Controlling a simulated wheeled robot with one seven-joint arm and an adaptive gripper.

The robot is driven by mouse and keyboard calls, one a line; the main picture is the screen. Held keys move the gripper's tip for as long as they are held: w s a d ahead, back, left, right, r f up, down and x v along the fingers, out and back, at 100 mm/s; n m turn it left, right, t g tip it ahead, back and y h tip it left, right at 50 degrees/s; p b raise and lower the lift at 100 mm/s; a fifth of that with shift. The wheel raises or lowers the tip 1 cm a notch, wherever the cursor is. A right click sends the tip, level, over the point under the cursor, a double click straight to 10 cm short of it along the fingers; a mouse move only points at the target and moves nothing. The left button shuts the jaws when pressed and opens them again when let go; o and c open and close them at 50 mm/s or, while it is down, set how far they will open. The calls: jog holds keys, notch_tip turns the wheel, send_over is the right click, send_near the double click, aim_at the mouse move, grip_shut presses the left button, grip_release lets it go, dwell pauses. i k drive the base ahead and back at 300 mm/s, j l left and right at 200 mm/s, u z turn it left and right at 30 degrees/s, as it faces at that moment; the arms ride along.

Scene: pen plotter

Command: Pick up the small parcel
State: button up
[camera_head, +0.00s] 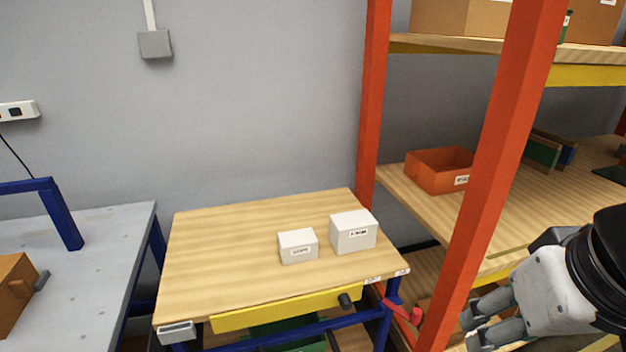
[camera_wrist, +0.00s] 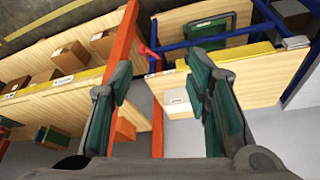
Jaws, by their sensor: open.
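Two white labelled boxes stand apart on a wooden-topped table. The small parcel (camera_head: 298,246) is the lower, left one in the head view; a larger white box (camera_head: 353,232) stands just right of it. In the wrist view one white box (camera_wrist: 176,99) shows beside the right finger; I cannot tell surely which, and the other seems hidden by that finger. My gripper (camera_head: 471,331) is at the lower right of the head view, away from both boxes, in front of the shelving. In the wrist view its fingers are apart with nothing between them.
An orange rack post (camera_head: 497,150) stands between my gripper and the table (camera_head: 215,245). An orange bin (camera_head: 437,172) sits on the rack's shelf. A grey bench (camera_head: 95,250) is at left. The table's left half is clear.

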aim_at(299, 245)
jog(key=i+j, duration=0.15)
jog(key=i, duration=0.8)
jog(key=j+u, duration=0.05)
